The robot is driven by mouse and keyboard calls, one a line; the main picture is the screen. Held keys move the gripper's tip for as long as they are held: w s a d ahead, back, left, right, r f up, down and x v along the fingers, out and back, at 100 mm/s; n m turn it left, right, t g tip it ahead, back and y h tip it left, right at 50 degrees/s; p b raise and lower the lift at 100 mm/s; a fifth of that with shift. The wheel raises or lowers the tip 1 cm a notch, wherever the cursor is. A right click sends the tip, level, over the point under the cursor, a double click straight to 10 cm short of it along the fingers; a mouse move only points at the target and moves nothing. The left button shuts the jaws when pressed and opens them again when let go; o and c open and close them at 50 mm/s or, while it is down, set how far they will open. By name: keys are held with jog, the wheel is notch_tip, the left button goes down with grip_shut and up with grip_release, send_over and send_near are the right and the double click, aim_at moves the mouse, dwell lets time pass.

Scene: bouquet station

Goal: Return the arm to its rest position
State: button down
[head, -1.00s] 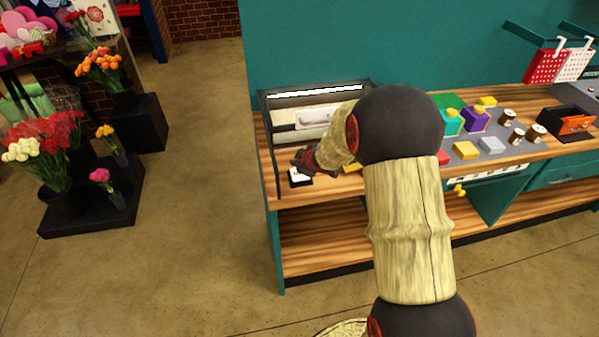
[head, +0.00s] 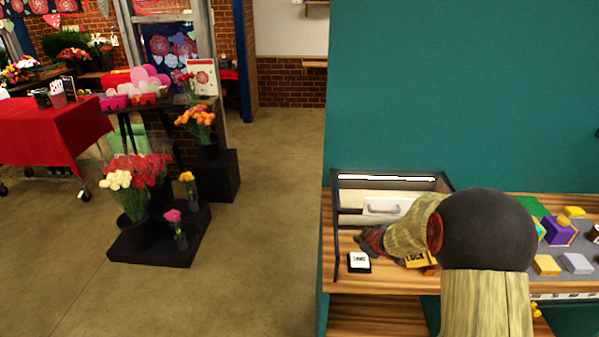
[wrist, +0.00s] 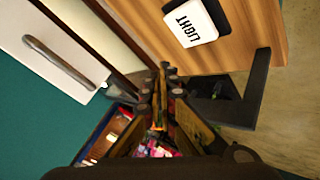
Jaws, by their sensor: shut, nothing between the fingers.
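My arm reaches over the wooden bench. My gripper (head: 372,241) is beside the white LIGHT switch (head: 359,262) and in front of the pale drawer front with a handle (head: 383,207). In the wrist view my gripper's dark fingers (wrist: 161,85) are closed together with nothing held. The LIGHT switch (wrist: 190,21) shows at the top of that view, apart from the fingers. A yellow block marked LOCK (head: 420,258) is partly hidden by my wrist.
A black-framed case (head: 337,225) with a lit strip surrounds the drawer. Coloured blocks stand at the bench's right, including a purple one (head: 558,230). A teal wall (head: 450,80) rises behind. Flower buckets on a black stand (head: 150,250) are at left, with open floor between.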

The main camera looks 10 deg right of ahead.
jog(key=shift+s+d+f, duration=0.2)
jog(key=shift+d, duration=0.1)
jog(key=s+d+f+m+g, duration=0.1)
jog(key=s, duration=0.1)
jog(key=s+d+f+m+g+h, duration=0.1)
jog(key=s, duration=0.2)
jog(key=s+d+f+g, duration=0.1)
jog(key=s, duration=0.1)
jog(key=shift+s+d+f+m+h, duration=0.1)
jog(key=shift+s+f+m+h, duration=0.05)
jog(key=shift+f+m+h, duration=0.25)
jog(key=s+r+m+g, duration=0.2)
jog(key=s+r+m, duration=0.1)
jog(key=s, duration=0.4)
jog(key=s+a+r+m+y+b, duration=0.1)
jog(key=s+a+r+b, duration=0.2)
jog(key=s+a+r, duration=0.5)
jog(key=s+a+r+m+t+y+b, duration=0.1)
jog(key=s+a+r+b, duration=0.2)
jog(key=s+a+r, duration=0.6)
jog(key=s+a, duration=0.5)
jog(key=s, duration=0.1)
jog(key=shift+a+y, duration=0.2)
jog(key=shift+y, duration=0.1)
jog(key=shift+s, duration=0.1)
